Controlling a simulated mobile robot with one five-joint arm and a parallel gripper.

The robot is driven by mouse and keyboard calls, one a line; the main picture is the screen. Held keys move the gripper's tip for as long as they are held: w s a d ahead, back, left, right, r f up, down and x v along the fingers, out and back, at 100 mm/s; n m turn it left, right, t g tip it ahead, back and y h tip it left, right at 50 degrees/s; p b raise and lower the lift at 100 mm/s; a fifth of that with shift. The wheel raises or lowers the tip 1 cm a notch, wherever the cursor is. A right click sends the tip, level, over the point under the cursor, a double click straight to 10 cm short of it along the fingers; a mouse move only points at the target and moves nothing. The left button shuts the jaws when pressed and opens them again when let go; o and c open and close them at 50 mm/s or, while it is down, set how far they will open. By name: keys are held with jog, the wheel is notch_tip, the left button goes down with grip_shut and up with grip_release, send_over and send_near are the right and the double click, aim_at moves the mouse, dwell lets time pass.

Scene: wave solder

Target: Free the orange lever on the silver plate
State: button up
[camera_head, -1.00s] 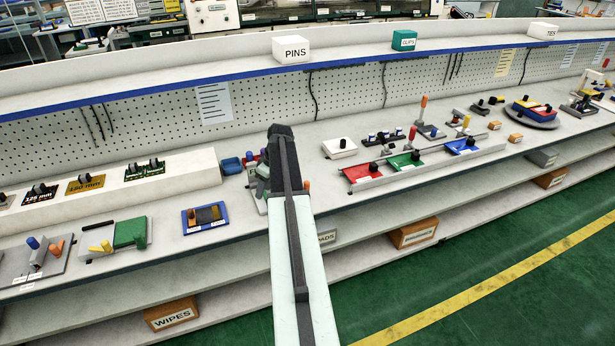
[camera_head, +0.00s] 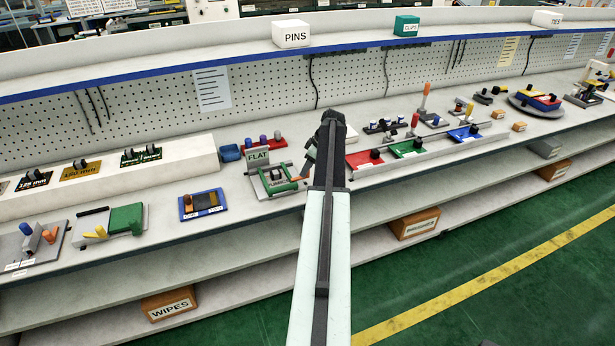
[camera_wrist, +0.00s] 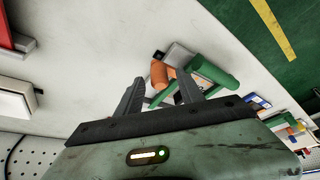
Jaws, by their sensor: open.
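My gripper (camera_head: 312,152) is over the bench, just right of a silver plate (camera_head: 262,192) with green bars and a FLAT sign. In the wrist view my gripper (camera_wrist: 158,80) is open and empty. An orange lever (camera_wrist: 161,74) shows beyond and between its fingertips, beside a grey block and a green bar (camera_wrist: 213,72). I cannot tell whether the fingers touch it. Another orange lever (camera_head: 50,236) is on a grey plate (camera_head: 18,250) at the far left. An upright orange lever (camera_head: 426,94) stands right of my gripper.
A blue tray (camera_head: 186,207) lies left of the silver plate. Red (camera_head: 360,161), green (camera_head: 403,151) and blue (camera_head: 463,136) plates with knobs lie right of my gripper. A white raised block (camera_head: 203,158) stands behind at left. The bench front has some clear room.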

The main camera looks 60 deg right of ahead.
jog(key=shift+w+f, duration=0.15)
jog(key=shift+f, duration=0.3)
jog(key=shift+r, duration=0.15)
grip_shut()
jog(key=shift+d, duration=0.1)
